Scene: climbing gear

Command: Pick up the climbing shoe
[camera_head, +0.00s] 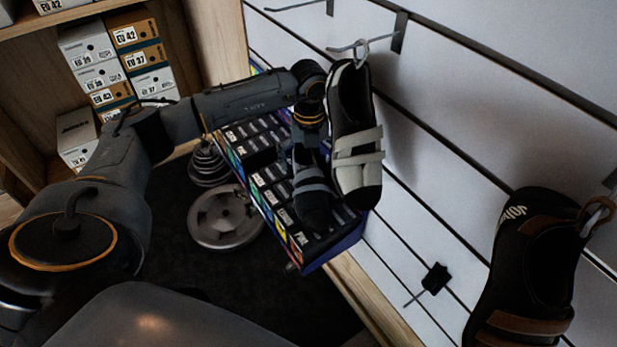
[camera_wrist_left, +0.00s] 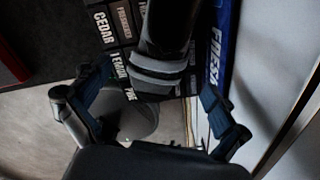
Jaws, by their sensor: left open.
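A climbing shoe (camera_head: 356,140) with a black body, pale sides and two pale straps hangs from a wall hook in the head view. A second dark shoe with grey straps (camera_head: 312,190) shows just left of it and lower. My left gripper (camera_head: 307,140) is beside the pale-strapped shoe, with its fingers largely lost against the dark shapes. In the left wrist view the gripper (camera_wrist_left: 155,85) is open, its fingers wide apart. A dark shoe with grey straps (camera_wrist_left: 160,75) shows between and beyond them; I cannot tell which shoe it is, or whether it is touched.
A rack of labelled coloured boxes (camera_head: 262,190) stands below and behind the shoes. The slatted white wall (camera_head: 450,110) is close on the right, with another black-and-brown shoe (camera_head: 530,265) hanging there. Weight plates (camera_head: 222,215) lie on the dark floor. Shoeboxes (camera_head: 90,60) fill a left shelf.

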